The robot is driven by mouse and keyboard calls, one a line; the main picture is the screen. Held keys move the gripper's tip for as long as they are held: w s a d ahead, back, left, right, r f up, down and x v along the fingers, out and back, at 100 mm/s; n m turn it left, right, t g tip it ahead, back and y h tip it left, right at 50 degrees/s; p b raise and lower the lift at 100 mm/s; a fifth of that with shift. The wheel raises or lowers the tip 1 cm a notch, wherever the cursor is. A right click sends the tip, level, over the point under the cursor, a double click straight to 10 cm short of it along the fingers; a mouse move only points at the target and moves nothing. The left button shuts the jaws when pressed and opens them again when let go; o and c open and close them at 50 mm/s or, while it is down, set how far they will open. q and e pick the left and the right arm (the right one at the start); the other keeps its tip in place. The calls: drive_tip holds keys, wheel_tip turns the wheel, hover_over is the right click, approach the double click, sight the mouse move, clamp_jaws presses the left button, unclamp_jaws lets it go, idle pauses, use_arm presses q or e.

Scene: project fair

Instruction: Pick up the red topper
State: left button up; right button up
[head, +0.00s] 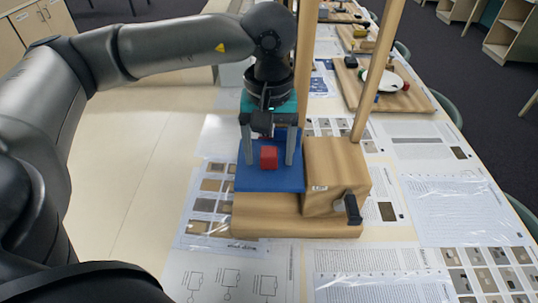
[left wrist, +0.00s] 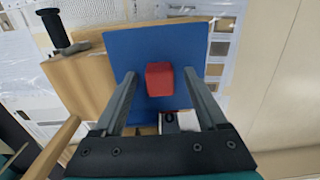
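The red topper (head: 268,157) is a small red block on a blue panel (head: 270,182) of a wooden model. It also shows in the left wrist view (left wrist: 159,79), near the middle of the blue panel (left wrist: 203,40). My left gripper (head: 269,161) points down over the panel, open and empty. Its two fingers stand on either side of the topper, with a gap on both sides in the left wrist view (left wrist: 161,74). I cannot tell how far the fingertips are above the panel. My right gripper is not in view.
A wooden block (head: 336,175) with a black handle (head: 352,207) stands right of the panel. Two tall wooden posts (head: 378,65) rise close to my left gripper. Printed sheets (head: 463,208) cover the table. More wooden models (head: 385,85) stand farther back. The table's left part (head: 140,170) is clear.

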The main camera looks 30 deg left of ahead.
use_arm(q)
clamp_jaws()
idle(0.4)
drive_tip(key=shift+r, duration=0.15)
